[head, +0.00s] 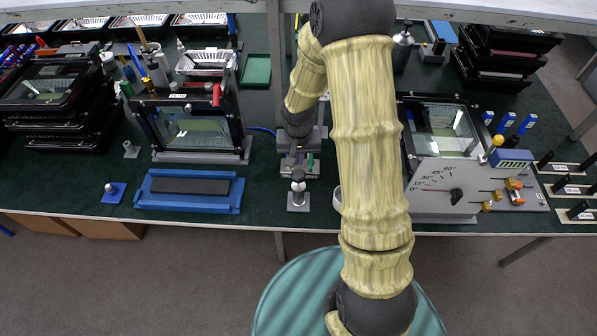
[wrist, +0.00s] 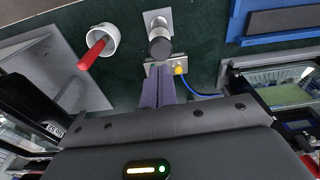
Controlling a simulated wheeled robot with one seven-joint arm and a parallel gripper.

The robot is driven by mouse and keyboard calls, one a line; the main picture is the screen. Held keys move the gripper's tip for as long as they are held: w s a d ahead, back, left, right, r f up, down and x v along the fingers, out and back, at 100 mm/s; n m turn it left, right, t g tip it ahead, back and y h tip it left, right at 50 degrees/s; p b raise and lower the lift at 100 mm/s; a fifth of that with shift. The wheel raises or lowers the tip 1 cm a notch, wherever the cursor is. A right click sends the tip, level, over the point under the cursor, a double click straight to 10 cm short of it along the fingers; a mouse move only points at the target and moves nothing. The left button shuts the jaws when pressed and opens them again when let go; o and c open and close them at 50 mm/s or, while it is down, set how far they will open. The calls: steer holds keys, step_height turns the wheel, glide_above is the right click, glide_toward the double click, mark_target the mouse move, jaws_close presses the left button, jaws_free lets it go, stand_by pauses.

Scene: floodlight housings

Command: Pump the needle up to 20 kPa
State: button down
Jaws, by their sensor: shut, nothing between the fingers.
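The gauge panel (head: 438,186) stands right of my arm in the head view, with a scale marked from 0 to 60. Its red needle (head: 436,190) points left at the 0 mark.
A white cup (wrist: 102,40) holding a red-handled item is beside the pump. A blue tray (head: 152,196) and a windowed housing (head: 190,128) are to the left. Brass valves (head: 513,184) sit right of the gauge. A blue hose (wrist: 203,96) runs from the fitting.

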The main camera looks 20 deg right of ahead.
mark_target(299, 175)
stand_by(0.3)
steer(key=f+b, duration=0.1)
steer(key=f, duration=0.1)
steer(key=f+b, duration=0.4)
steer(key=f, duration=0.1)
steer(key=shift+w+d, duration=0.1)
steer(key=shift+w, duration=0.2)
